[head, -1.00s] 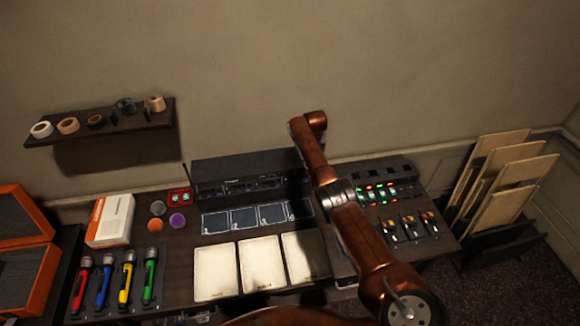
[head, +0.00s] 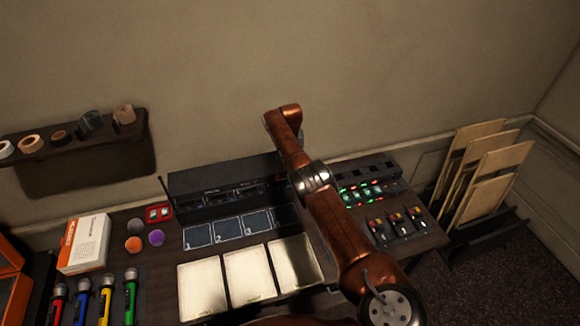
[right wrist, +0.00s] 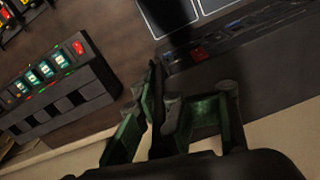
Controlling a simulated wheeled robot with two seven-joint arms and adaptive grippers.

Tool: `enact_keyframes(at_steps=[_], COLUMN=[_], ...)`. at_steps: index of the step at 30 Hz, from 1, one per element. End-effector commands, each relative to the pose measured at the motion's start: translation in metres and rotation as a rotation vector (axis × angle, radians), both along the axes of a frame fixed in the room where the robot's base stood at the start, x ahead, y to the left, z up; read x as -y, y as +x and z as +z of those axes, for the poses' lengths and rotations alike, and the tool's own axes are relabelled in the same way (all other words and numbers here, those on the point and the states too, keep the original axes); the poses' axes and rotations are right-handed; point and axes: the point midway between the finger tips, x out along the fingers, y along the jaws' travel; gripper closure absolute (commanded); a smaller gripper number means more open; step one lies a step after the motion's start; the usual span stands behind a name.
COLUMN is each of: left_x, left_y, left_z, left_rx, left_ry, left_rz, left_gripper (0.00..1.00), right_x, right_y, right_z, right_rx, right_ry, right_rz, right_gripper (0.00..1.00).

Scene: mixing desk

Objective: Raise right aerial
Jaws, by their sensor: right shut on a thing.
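The dark receiver box (head: 222,187) stands at the back of the desk, with a thin left aerial (head: 164,191) leaning up from its left end. My right arm crosses in front of the box's right end, so the right aerial there is hidden in the head view. My right gripper (right wrist: 162,88) shows in the right wrist view, its dark green fingers close together beside the receiver box (right wrist: 235,45). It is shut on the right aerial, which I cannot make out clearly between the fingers. My left gripper is not in view.
A button panel (head: 367,190) with lit keys and a row of switches (head: 398,226) lie right of my arm. Pale cards (head: 248,276), numbered pads (head: 228,228) and coloured microphones (head: 104,300) cover the desk. Boards stand in a rack (head: 480,232) at right.

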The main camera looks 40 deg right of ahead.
Motion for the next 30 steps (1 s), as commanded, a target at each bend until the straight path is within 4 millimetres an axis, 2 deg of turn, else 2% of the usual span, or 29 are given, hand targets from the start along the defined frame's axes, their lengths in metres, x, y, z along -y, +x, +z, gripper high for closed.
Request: enact_keyframes(at_steps=[1, 2, 3, 9, 20, 26, 30], left_x=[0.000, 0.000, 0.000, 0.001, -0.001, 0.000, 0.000], left_y=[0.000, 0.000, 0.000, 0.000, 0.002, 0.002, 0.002], left_z=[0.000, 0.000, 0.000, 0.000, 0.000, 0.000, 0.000], left_rx=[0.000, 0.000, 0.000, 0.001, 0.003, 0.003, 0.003], left_ry=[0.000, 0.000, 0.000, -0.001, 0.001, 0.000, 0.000], left_rz=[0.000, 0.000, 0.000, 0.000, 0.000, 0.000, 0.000], left_gripper=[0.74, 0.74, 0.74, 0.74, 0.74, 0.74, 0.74], right_x=[0.004, 0.004, 0.004, 0.003, 0.001, 0.002, 0.004], right_y=[0.006, 0.006, 0.006, 0.004, 0.002, 0.002, 0.002], right_z=[0.009, 0.009, 0.009, 0.006, 0.005, 0.028, 0.062], right_rx=[0.022, 0.023, 0.023, 0.015, 0.009, 0.012, 0.014], right_ry=[-0.006, -0.005, -0.006, -0.005, -0.003, -0.003, -0.008], right_rz=[-0.004, -0.004, -0.004, -0.003, 0.001, -0.002, -0.004], right_gripper=[1.00, 1.00, 0.88, 0.74, 0.74, 0.74, 0.74])
